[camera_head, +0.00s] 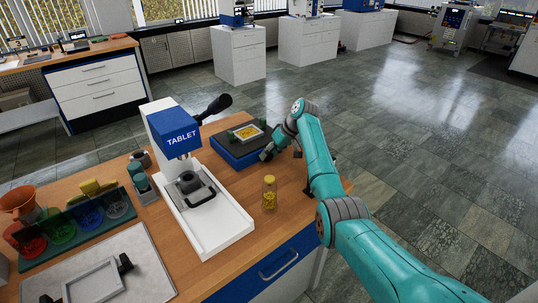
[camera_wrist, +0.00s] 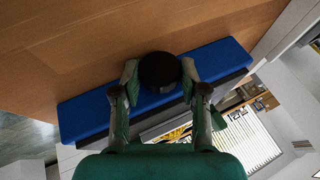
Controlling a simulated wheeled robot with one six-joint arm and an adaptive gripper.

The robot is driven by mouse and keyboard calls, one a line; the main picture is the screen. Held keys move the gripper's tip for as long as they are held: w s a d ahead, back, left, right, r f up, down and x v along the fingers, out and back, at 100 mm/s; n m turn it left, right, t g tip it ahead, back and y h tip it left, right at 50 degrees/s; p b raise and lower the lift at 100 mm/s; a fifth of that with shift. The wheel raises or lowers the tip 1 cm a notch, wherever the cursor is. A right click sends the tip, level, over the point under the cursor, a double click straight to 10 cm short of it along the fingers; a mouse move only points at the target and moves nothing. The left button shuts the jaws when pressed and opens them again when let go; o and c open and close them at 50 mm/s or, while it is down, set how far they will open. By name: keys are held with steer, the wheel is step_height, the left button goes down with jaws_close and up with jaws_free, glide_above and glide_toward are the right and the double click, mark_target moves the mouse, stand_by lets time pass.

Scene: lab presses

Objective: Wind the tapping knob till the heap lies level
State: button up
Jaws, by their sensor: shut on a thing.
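The tapping device (camera_head: 228,152) is a low blue base with a dark top at the back right of the wooden bench. On it sits a framed tray (camera_head: 234,137) holding a yellow heap (camera_head: 248,132); whether the heap is level is too small to tell. My gripper (camera_head: 267,153) is at the device's right front side. In the wrist view, the round black tapping knob (camera_wrist: 160,72) sits between the fingertips of my gripper (camera_wrist: 160,78), which is shut on it. The blue base (camera_wrist: 82,117) lies behind it, and some yellow heap (camera_wrist: 178,133) shows past my gripper, mostly hidden.
A white and blue tablet press (camera_head: 175,130) with a black lever stands left of the device. A jar of yellow pieces (camera_head: 269,193) stands in front of it. Coloured bowls in a dark rack (camera_head: 75,236) and a grey tray (camera_head: 140,252) are at left.

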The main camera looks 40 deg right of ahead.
steer(key=o, duration=1.1)
steer(key=v, duration=1.2)
